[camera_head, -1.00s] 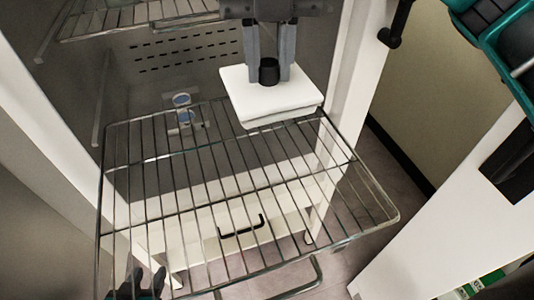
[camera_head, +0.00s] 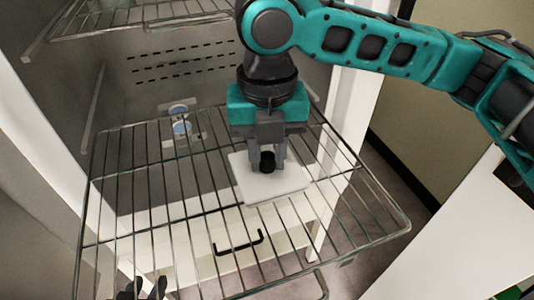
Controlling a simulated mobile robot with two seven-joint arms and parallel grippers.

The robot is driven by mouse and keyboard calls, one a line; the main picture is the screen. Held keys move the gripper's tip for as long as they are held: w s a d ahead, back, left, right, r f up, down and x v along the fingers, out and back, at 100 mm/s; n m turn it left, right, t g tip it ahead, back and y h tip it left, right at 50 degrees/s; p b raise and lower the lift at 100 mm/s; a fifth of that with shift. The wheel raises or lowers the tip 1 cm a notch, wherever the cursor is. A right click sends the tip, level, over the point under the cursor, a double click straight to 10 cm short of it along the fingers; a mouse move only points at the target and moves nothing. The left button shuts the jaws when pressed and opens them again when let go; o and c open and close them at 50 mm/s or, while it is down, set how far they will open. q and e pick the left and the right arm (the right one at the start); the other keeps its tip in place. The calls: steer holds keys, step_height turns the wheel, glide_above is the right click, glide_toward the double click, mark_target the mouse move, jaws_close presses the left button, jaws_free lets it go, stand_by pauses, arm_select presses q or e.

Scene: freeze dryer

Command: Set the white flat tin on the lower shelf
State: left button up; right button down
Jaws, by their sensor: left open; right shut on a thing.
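The white flat tin (camera_head: 283,186) has a small black knob on top and is over the right-middle part of the lower wire shelf (camera_head: 160,206). It looks level and low at the shelf; whether its underside touches the wires cannot be told. My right gripper (camera_head: 267,165) comes down from above, its fingers shut on the tin's black knob. My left gripper (camera_head: 143,288) shows only in part at the bottom left, below the front of the shelf; it is dark and empty.
An upper wire shelf (camera_head: 140,16) is at the top left inside the cabinet. White door-frame posts stand at both sides of the lower shelf. The shelf's left and front parts are bare. A white panel with a black handle (camera_head: 239,244) shows below through the wires.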

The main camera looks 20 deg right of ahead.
mark_target(267, 156)
steer(key=c, duration=0.9)
jaws_free()
step_height(267, 156, up, 12)
steer(key=p, duration=0.3)
steer(key=shift+r, duration=0.1)
